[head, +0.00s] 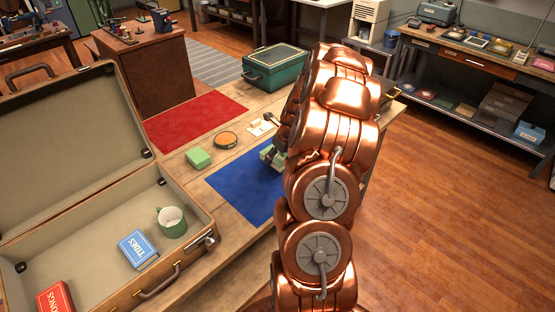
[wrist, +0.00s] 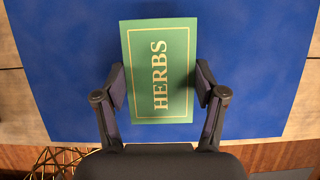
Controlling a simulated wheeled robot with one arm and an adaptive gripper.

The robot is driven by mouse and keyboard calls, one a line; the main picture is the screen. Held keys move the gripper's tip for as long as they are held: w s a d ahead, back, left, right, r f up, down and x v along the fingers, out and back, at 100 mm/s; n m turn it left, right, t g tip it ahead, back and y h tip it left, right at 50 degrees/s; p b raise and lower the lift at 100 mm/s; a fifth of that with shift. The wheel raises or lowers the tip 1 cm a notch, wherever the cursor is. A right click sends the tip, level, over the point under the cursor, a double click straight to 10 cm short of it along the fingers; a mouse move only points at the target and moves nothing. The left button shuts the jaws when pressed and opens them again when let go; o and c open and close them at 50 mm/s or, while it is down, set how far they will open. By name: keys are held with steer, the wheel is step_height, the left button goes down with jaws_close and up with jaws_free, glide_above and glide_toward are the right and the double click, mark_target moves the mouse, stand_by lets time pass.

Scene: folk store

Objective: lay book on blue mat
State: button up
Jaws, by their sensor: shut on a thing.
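The green book titled HERBS (wrist: 160,45) is between the two fingers of my gripper (wrist: 160,88), which is shut on its sides, in the wrist view. The blue mat (wrist: 60,60) fills most of the ground behind the book. In the head view the blue mat (head: 238,190) lies on the wooden table, and my copper arm hides its right part. A small part of my gripper (head: 272,152) shows at the left of the arm, with a bit of pale green by it. I cannot tell whether the book touches the mat.
A red mat (head: 196,118), a pale green block (head: 199,158), a round orange-brown tin (head: 225,140) and a dark green case (head: 274,72) are on the table.

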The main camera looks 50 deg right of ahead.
mark_target(277, 161)
steer(key=shift+d+f+p, duration=0.1)
steer(key=shift+f+p, duration=0.7)
steer(key=shift+f, duration=0.95)
steer(key=shift+f, duration=0.1)
steer(key=o, duration=1.2)
steer(key=shift+o, duration=0.2)
steer(key=b+v, duration=0.3)
steer(key=v, duration=0.7)
steer(key=shift+s+r, duration=0.15)
steer(key=shift+r, duration=0.2)
steer(key=shift+s+r, duration=0.25)
steer(key=shift+r, duration=0.45)
